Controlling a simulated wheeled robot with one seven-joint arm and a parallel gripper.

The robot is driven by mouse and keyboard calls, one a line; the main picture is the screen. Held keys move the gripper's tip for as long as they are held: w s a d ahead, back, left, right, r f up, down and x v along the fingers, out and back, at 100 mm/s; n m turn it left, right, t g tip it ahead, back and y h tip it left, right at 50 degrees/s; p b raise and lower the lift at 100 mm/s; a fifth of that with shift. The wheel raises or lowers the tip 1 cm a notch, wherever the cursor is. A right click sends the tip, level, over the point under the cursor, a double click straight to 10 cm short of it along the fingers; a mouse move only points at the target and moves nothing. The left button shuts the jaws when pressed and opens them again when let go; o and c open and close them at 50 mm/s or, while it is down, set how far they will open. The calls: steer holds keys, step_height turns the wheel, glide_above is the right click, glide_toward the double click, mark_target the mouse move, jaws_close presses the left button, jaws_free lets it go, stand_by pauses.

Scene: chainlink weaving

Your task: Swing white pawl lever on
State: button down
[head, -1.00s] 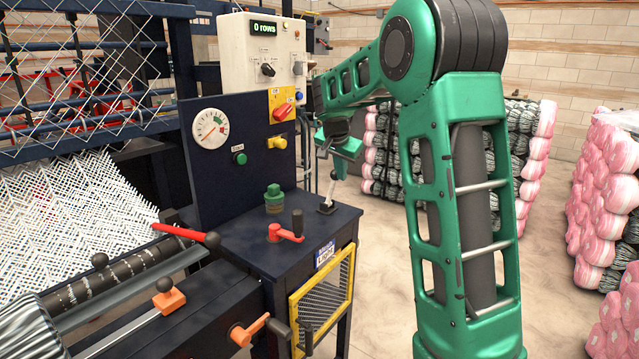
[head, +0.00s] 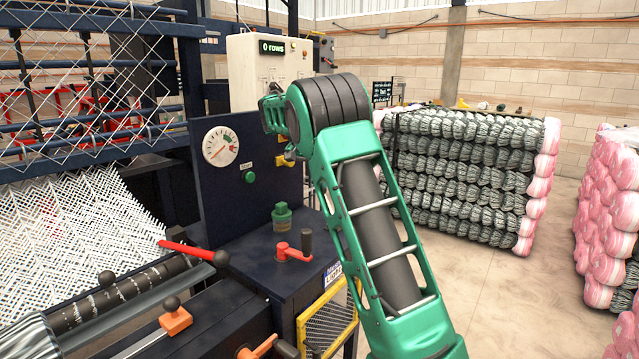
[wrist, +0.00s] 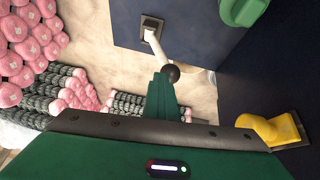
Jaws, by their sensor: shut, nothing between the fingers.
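The white pawl lever (wrist: 157,43) shows in the wrist view, with a dark ball knob (wrist: 171,73) at its end and a dark slotted base plate on the blue table top. My gripper (wrist: 161,86) is shut and empty, its green fingers right beside the knob. I cannot tell whether they touch it. In the head view my arm hides the lever and the gripper.
A yellow knob (wrist: 270,130) is on the dark panel at the right of the wrist view. The green cap (head: 282,216) and red crank (head: 293,248) stand on the table (head: 243,253). Wire rolls (head: 465,180) stand behind my arm.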

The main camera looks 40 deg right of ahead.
steer(key=shift+w+a+f, duration=0.1)
steer(key=shift+w, duration=0.4)
steer(key=shift+w+a+f, duration=0.25)
steer(key=shift+a, duration=0.05)
steer(key=w+v, duration=0.1)
steer(key=v, duration=1.1)
steer(key=shift+w+r, duration=0.25)
steer(key=shift+w, duration=0.05)
